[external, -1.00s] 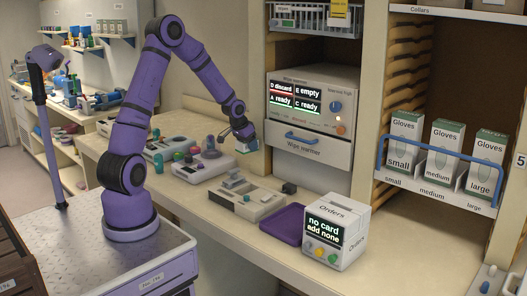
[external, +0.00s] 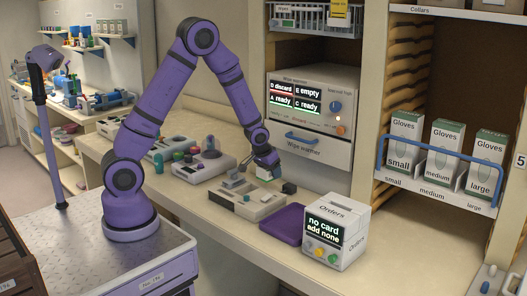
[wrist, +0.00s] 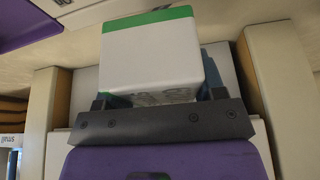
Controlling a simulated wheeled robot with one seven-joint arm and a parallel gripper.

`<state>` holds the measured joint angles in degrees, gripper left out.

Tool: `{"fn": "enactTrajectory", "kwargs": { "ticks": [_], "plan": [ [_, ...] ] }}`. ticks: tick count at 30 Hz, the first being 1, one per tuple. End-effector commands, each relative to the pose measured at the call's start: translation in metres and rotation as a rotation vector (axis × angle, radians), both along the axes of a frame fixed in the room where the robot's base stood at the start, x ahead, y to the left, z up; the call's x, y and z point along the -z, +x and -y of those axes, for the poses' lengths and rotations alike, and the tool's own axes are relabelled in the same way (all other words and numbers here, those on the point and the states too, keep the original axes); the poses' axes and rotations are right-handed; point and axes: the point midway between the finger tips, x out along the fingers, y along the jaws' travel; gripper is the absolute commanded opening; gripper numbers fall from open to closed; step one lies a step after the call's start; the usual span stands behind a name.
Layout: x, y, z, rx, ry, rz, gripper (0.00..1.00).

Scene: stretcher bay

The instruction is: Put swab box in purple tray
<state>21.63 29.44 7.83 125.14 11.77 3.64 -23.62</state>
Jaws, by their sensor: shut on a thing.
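The swab box (wrist: 155,60) is white with a green edge and fills the middle of the wrist view. My gripper (wrist: 158,100) is shut on it. In the external view my gripper (external: 268,168) holds the small, pale swab box (external: 266,175) over the back of the counter, beside a dark block. The box looks raised above the counter, but its exact height is hard to tell. The purple tray (external: 283,224) lies flat on the counter, in front and to the right of my gripper. It looks empty. A purple surface (wrist: 30,22) shows at the wrist view's top left.
A grey device (external: 248,200) with blocks on it stands left of the tray. The orders box (external: 337,235) stands close to the tray's right. A small dark block (external: 289,188) sits behind. The wipe warmer (external: 310,115) rises behind the counter.

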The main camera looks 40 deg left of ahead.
Motion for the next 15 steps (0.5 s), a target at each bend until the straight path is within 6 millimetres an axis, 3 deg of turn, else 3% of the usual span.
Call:
{"fn": "enactTrajectory", "kwargs": {
  "ticks": [3,15],
  "plan": [
    [0.002,-0.011,0.022,-0.005,0.001,0.0,0.4],
    [0.005,-0.041,0.071,-0.036,0.001,-0.001,0.4]
  ]
}}
